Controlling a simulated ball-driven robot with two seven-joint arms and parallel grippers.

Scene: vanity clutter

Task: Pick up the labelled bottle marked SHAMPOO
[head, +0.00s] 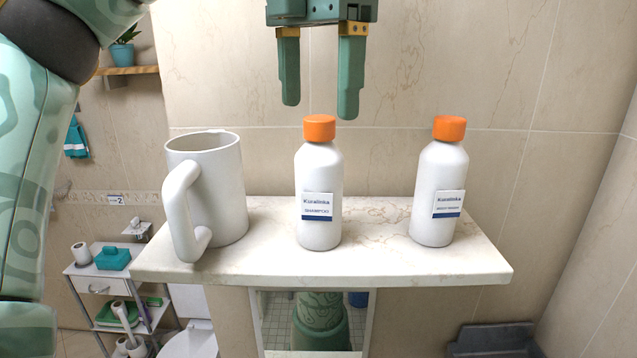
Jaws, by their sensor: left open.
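The bottle marked SHAMPOO (320,180) is white with an orange cap and a blue-banded label, and stands upright in the middle of the marble shelf (400,269). A similar white bottle (437,185) with an orange cap stands upright to its right; its label's small line is hard to read. My left gripper (319,108) hangs from the top of the head view with its fingers pointing down. It is open and empty, with the fingertips just above the shampoo bottle's cap in the picture. My right gripper is not in view.
A large white mug (221,180) stands at the shelf's left, its handle towards the front. Clear shelf lies between the two bottles. A tiled wall (400,80) rises behind. A small cart (95,285) stands below at the left.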

